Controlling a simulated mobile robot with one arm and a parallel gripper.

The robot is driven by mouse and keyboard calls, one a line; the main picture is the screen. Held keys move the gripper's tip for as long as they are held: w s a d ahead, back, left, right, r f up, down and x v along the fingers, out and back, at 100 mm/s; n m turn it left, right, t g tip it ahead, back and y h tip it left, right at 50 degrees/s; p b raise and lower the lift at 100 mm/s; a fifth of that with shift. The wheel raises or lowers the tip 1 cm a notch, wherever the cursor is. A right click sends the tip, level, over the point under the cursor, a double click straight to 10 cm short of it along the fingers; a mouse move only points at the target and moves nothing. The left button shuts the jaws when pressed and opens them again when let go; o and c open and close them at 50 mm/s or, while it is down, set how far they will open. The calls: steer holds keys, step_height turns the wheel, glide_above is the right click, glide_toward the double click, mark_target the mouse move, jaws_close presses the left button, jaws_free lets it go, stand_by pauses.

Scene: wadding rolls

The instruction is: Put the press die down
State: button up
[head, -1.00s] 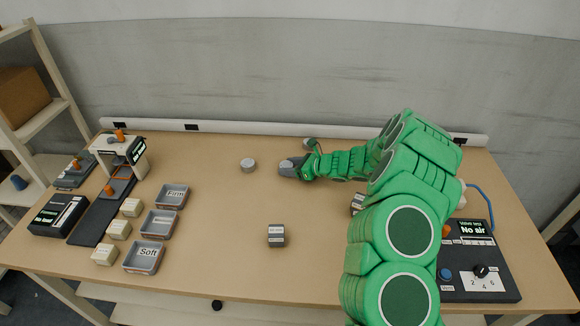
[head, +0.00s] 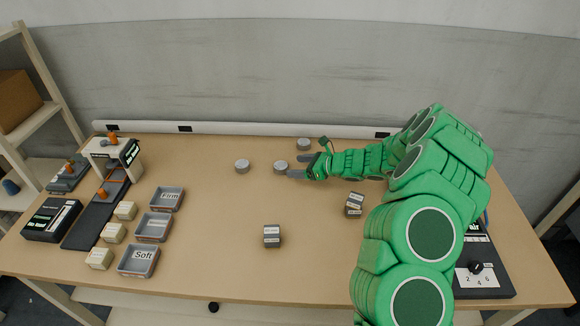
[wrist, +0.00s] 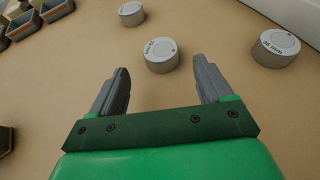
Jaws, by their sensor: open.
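Three short grey metal cylinders stand on the table, and the press die appears to be the one just ahead of my gripper. This cylinder (head: 280,168) rests upright on the table; its top label in the wrist view (wrist: 161,56) is too small to read surely. My gripper (head: 299,166) is open and empty, low over the table, pointing left in the head view. In the wrist view its two fingers (wrist: 165,75) are spread wide, with the cylinder beyond the gap between their tips, apart from both.
Another cylinder (head: 242,166) stands to the left. A third (head: 304,144), marked in mm, stands behind the gripper. Dark labelled blocks (head: 272,236) (head: 355,205), grey trays (head: 139,261), pale blocks (head: 99,258) and a press (head: 113,155) are on the table. Its centre is mostly clear.

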steer(key=shift+v, duration=2.9)
